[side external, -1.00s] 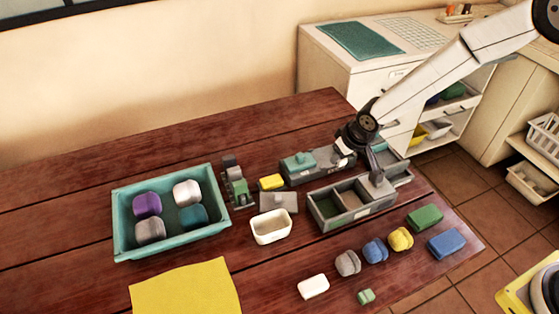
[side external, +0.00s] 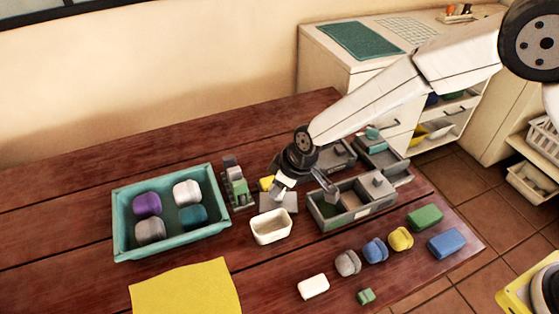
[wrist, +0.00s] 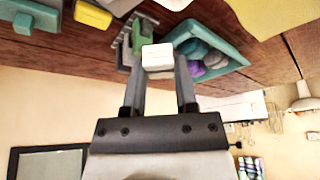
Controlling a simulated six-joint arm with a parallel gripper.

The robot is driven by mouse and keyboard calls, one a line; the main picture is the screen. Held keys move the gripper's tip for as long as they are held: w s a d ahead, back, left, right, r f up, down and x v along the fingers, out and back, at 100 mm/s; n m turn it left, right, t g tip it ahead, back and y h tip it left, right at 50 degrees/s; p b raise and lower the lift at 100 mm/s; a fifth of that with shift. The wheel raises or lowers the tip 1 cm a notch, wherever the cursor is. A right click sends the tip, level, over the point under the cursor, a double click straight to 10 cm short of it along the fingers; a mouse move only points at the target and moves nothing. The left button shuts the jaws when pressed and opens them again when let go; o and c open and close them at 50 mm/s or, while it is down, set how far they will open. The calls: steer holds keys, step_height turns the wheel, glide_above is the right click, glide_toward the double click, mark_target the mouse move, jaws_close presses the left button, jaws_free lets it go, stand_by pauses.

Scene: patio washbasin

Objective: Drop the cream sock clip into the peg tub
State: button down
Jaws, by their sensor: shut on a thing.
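My gripper (side external: 284,184) is shut on the cream sock clip (wrist: 158,57), a pale block between the fingertips in the wrist view. In the side view the gripper is raised over the table, close to a yellow block (side external: 266,184) and a grey plate-like piece (side external: 280,204); its exact height is hard to judge. The small cream open tub (side external: 271,231), apparently the peg tub, stands just in front of the gripper in the picture. Its inside looks empty from this angle.
A teal tray (side external: 121,222) with several rounded bundles stands at left. A green-and-grey rack piece (side external: 236,185) is between tray and gripper. Grey divided boxes (side external: 335,219) lie to the right. A yellow cloth (side external: 186,290) and several loose blocks occupy the front.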

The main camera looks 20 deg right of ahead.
steer(key=shift+f, duration=0.15)
steer(key=shift+f, duration=2.9)
steer(key=shift+c, duration=1.6)
jaws_free()
steer(key=shift+r, duration=0.15)
steer(key=v, duration=0.7)
steer(key=shift+r, duration=0.3)
steer(key=shift+d, duration=0.15)
